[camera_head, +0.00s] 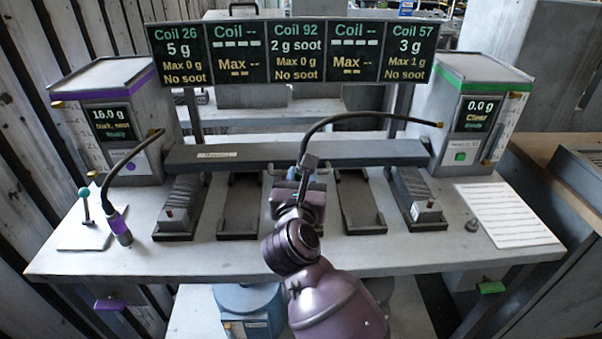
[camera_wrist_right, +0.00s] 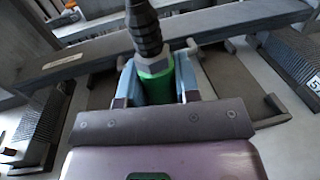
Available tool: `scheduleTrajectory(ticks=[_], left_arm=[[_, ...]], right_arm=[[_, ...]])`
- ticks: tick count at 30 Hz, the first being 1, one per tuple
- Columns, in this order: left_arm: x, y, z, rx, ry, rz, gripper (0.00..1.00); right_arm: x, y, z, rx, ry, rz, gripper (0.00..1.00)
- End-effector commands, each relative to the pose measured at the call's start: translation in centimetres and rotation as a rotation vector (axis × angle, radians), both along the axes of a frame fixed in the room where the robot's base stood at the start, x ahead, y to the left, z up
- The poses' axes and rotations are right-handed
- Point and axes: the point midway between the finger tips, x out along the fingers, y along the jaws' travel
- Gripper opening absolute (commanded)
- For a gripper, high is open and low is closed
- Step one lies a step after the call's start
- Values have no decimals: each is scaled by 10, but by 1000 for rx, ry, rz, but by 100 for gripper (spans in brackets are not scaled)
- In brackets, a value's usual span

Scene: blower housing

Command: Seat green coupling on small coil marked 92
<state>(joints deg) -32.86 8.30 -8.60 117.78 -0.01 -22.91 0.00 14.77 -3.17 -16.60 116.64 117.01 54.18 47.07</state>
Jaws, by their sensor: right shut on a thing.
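My right gripper (camera_head: 298,192) is over the middle bay of the bench and blocks the view into it. In the wrist view its fingers (camera_wrist_right: 156,85) are shut on the green coupling (camera_wrist_right: 157,82), which has a grey hex collar and a black hose (camera_wrist_right: 145,28) above it. In the head view the hose (camera_head: 370,115) arches from the green-trimmed unit on the right down to my gripper. The small coil marked 92 cannot be made out; the middle bay is hidden behind my gripper. I cannot tell whether the coupling touches anything below. My left gripper is not in view.
A grey crossbar (camera_head: 380,150) runs behind the bays. Finned coils stand in the far left bay (camera_head: 180,200) and far right bay (camera_head: 413,190); the bays beside the middle look empty. The display (camera_head: 296,52) lists Coil 92, 2 g soot.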

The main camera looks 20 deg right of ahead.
Motion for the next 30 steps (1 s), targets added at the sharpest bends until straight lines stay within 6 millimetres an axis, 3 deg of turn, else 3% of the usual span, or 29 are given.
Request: scheduleTrajectory(ticks=[4,11,30], left_arm=[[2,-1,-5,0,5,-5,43],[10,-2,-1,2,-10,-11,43],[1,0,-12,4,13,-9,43]], right_arm=[[0,0,-13,-1,4,1,1],[0,0,-13,0,-1,1,1],[0,0,-21,0,0,1,1]])
